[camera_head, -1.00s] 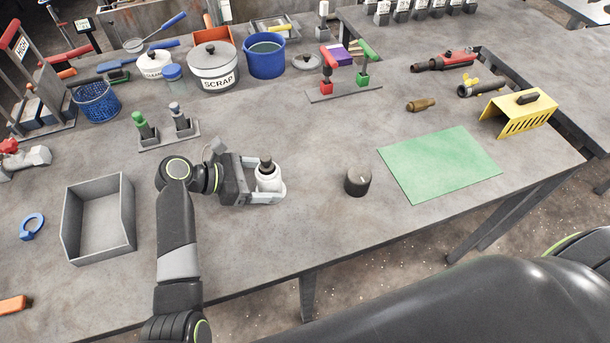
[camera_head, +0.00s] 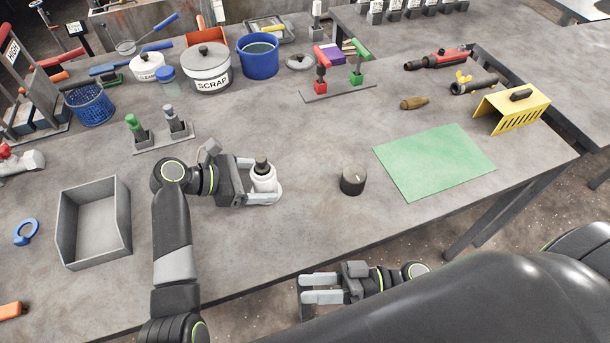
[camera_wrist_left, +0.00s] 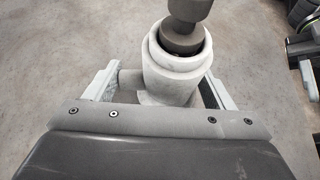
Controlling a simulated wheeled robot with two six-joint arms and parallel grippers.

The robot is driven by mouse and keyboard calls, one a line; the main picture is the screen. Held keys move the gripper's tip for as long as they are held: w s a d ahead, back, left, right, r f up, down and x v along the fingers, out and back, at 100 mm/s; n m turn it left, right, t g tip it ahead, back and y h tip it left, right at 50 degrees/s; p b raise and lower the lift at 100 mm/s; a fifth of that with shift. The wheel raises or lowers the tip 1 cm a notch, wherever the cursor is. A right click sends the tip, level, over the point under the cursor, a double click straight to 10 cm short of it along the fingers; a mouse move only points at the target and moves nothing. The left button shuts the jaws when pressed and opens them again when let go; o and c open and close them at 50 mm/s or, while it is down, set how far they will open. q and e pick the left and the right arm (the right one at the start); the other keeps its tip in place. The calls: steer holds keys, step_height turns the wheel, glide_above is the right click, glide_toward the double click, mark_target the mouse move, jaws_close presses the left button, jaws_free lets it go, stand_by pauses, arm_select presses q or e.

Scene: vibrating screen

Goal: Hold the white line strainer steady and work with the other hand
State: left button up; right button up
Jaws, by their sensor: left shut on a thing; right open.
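The white line strainer (camera_head: 264,181) stands upright on the workbench, with a dark plug or cap at its top. My left gripper (camera_head: 262,182) is shut on it, one finger on each side. In the left wrist view the strainer's white body (camera_wrist_left: 172,70) sits between the two fingers, its dark top piece (camera_wrist_left: 187,30) rising from the collar. My right gripper (camera_head: 322,288) is open and empty, in front of the bench's near edge. Its fingers point left.
A dark round knob-like cylinder (camera_head: 353,180) stands right of the strainer, near a green mat (camera_head: 434,162). A grey open tray (camera_head: 120,215) lies left of my left arm. A SCRAP pot (camera_head: 208,72), a blue bucket (camera_head: 259,57) and a red-and-green handled stand (camera_head: 338,90) are farther back.

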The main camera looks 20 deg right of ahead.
arm_select(q)
steer(key=shift+s+a+f, duration=0.1)
steer(key=shift+s+f, duration=0.05)
steer(key=shift+f, duration=0.2)
arm_select(e)
steer(key=w+a+r+n+t+h, duration=0.1)
steer(key=w+r+n+t, duration=0.35)
steer(key=w+r, duration=0.7)
arm_select(q)
steer(key=shift+r, duration=0.1)
arm_select(e)
steer(key=w+d+f+t+h, duration=0.2)
steer(key=w+d+t+h, duration=0.15)
steer(key=w+d, duration=0.2)
steer(key=shift+m+g+h, duration=0.25)
steer(key=shift+g+h, duration=0.05)
steer(key=shift+h, duration=0.05)
steer(key=x, duration=1.2)
steer(key=shift+w+a+f, duration=0.1)
steer(key=shift+w+a, duration=0.05)
steer(key=shift+w, duration=0.1)
jaws_close()
step_height(320, 180, up, 8)
stand_by(0.9)
